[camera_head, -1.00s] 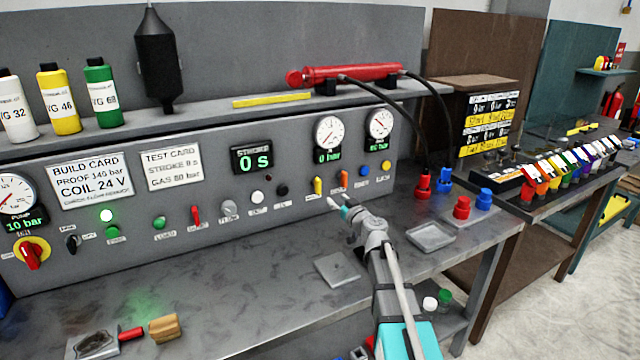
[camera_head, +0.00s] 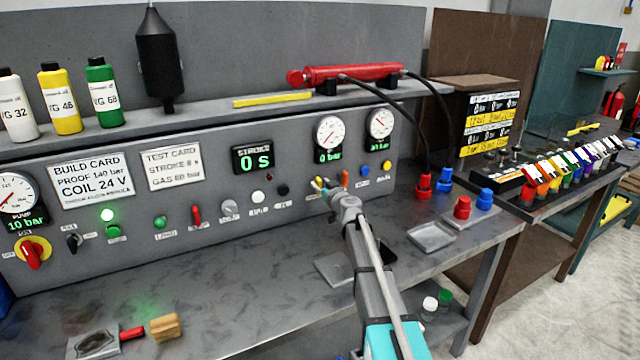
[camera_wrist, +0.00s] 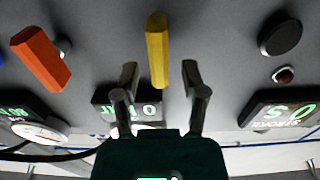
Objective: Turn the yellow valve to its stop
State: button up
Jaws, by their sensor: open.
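The yellow valve (camera_head: 319,183) is a small bar handle on the front of the grey panel, below the gauges. In the wrist view the yellow valve (camera_wrist: 157,50) shows large, running nearly straight up and down in the picture. My gripper (camera_head: 326,184) is at the panel right by the valve and partly covers it in the head view. In the wrist view my gripper (camera_wrist: 160,75) is open, with one finger on each side of the valve's lower end. The fingers appear apart from it; nothing is held.
An orange lever (camera_wrist: 41,58) sits beside the valve, tilted in the wrist view. A black knob (camera_wrist: 280,34) and a small red button (camera_wrist: 284,75) are on the other side.

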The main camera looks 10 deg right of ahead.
jog(key=shift+x, duration=0.8)
grip_shut()
